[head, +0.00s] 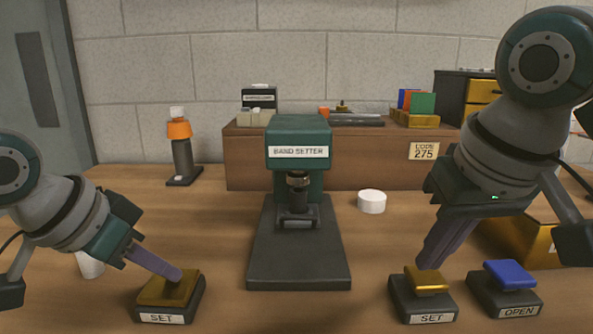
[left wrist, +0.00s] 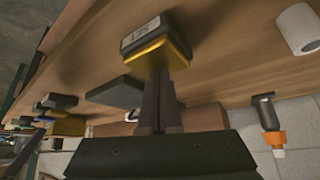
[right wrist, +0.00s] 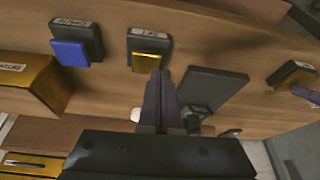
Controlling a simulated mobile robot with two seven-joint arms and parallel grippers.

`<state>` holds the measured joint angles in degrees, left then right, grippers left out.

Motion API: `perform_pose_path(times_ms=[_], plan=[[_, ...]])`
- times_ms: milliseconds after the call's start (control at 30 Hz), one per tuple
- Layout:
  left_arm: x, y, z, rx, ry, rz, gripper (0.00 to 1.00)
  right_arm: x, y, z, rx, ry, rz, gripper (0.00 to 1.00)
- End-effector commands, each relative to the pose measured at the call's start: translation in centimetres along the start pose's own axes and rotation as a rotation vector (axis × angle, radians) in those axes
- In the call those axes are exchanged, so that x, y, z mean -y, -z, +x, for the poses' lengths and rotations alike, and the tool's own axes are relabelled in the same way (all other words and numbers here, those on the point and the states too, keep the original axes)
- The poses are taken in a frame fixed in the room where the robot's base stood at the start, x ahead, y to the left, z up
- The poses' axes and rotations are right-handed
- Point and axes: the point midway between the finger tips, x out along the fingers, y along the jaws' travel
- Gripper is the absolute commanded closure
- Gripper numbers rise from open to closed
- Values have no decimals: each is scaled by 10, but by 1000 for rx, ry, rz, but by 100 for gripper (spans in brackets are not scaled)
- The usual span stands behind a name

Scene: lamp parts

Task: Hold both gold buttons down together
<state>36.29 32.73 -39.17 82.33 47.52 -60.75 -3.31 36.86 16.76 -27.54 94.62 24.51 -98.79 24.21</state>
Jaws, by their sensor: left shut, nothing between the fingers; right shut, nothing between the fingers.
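The left gold button (head: 160,290) sits on a dark base labelled SET at the front left; it also shows in the left wrist view (left wrist: 162,52). My left gripper (head: 176,273) is shut and empty, its tips at the button's top, seemingly touching. The right gold button (head: 428,282) sits on another SET base at the front right; it also shows in the right wrist view (right wrist: 148,62). My right gripper (head: 427,262) is shut and empty, its tips at this button's back edge. I cannot tell whether they touch, or how far either button is pressed.
The green BAND SETTER press (head: 298,155) stands between the buttons. A blue button (head: 510,274) labelled OPEN sits just right of the right gold button. A white cylinder (head: 371,202) and an orange-topped post (head: 180,150) stand farther back. The front middle table is clear.

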Motion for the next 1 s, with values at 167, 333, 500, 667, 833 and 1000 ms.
perform_pose_path(times_ms=[167, 333, 500, 667, 833, 1000], plan=[[1, -8, 4, 20, 4, -1, 100, -15, 36, -21, -14, -40, 53, 100], [1, -8, 4, 20, 4, 0, 100, -20, 46, -27, -17, -52, 76, 100], [1, -8, 4, 20, 4, 0, 100, -21, 39, -12, -13, -53, 78, 100], [1, -8, 4, 21, 4, 0, 100, -21, 31, 7, -13, -53, 77, 100], [1, -8, 4, 21, 4, 0, 100, -21, 26, 23, -15, -52, 76, 100], [1, -8, 4, 21, 4, 0, 100, -21, 23, 30, -17, -52, 76, 100]])
